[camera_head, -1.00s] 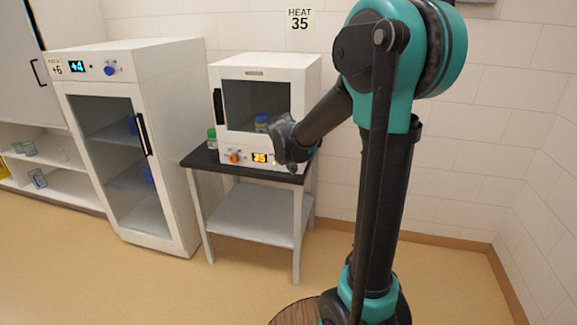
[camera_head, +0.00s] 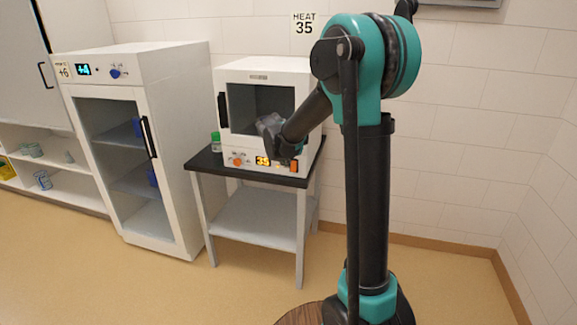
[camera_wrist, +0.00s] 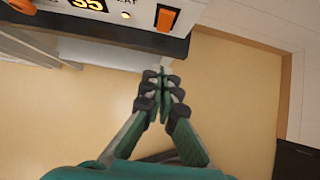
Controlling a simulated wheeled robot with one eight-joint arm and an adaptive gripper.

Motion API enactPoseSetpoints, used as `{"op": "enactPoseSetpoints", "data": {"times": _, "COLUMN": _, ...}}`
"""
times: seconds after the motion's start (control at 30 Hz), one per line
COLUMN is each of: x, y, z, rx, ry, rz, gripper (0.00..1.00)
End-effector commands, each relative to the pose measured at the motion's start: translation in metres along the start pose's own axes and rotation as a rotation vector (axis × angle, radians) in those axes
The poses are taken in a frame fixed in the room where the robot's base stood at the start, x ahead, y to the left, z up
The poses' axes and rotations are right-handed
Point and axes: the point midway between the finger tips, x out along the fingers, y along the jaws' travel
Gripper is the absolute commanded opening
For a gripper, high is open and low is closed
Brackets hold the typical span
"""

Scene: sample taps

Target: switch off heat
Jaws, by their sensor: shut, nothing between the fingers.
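The heater (camera_head: 270,72), a white box with a dark window, stands on a dark-topped table. A "HEAT 35" sign (camera_head: 304,24) hangs on the wall above it. Its front panel has an orange knob (camera_head: 238,161), an amber display reading 35 (camera_head: 263,161) and an orange rocker switch (camera_head: 294,166). In the wrist view the switch (camera_wrist: 166,18) and display (camera_wrist: 88,4) show at the top edge. My gripper (camera_wrist: 162,80) is shut and empty, below the switch in that view and apart from it. In the head view my gripper (camera_head: 268,128) is in front of the heater's window.
The black tabletop (camera_head: 215,162) has a green-capped bottle (camera_head: 215,142) at its left. A white fridge (camera_head: 140,60) with a +4 display and blue knob stands to the left. Open shelves (camera_head: 50,170) are at the far left. Floor to the right is clear.

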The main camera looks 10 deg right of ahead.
Motion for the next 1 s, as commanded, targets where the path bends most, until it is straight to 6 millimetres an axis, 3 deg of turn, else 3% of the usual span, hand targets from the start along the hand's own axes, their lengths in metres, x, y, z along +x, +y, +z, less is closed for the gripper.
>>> {"op": "enactPoseSetpoints", "data": {"times": 0.53, "x": 0.093, "y": -0.001, "z": 0.000, "rx": 0.002, "ry": 0.000, "rz": -0.001, "gripper": 0.00}}
{"op": "enactPoseSetpoints", "data": {"times": 0.73, "x": 0.110, "y": -0.001, "z": 0.021, "rx": 0.001, "ry": 0.000, "rz": -0.001, "gripper": 0.00}}
{"op": "enactPoseSetpoints", "data": {"times": 1.0, "x": 0.117, "y": 0.000, "z": 0.029, "rx": 0.001, "ry": 0.000, "rz": 0.000, "gripper": 0.00}}
